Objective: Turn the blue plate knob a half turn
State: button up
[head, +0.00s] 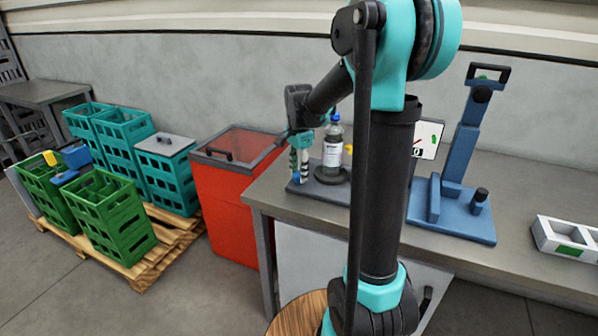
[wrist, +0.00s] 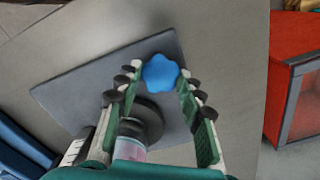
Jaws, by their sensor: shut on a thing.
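The blue plate knob (wrist: 160,72) is a lobed knob at one edge of a dark grey base plate (wrist: 75,88). In the wrist view my gripper (wrist: 158,80) reaches down with a finger on each side of the knob and is shut on it. In the head view my gripper (head: 300,162) is at the left end of the bench, over the same plate (head: 328,192); a little blue shows at its tips. A labelled bottle with a blue cap (head: 332,148) stands upright on a round dark holder on the plate, just right of my gripper.
A blue stand press (head: 455,215) and a white divided tray (head: 566,242) are farther right on the bench (head: 520,180). A red bin (head: 228,190) stands left of the bench. Green crates (head: 110,215) and teal crates (head: 168,178) sit on a pallet farther left.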

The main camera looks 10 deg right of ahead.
jog(key=n, duration=0.6)
jog(key=shift+n, duration=0.3)
jog(key=n, duration=1.1)
jog(key=shift+n, duration=0.3)
jog(key=n, duration=0.6)
jog(key=o, duration=1.1)
jog(key=shift+o, duration=0.2)
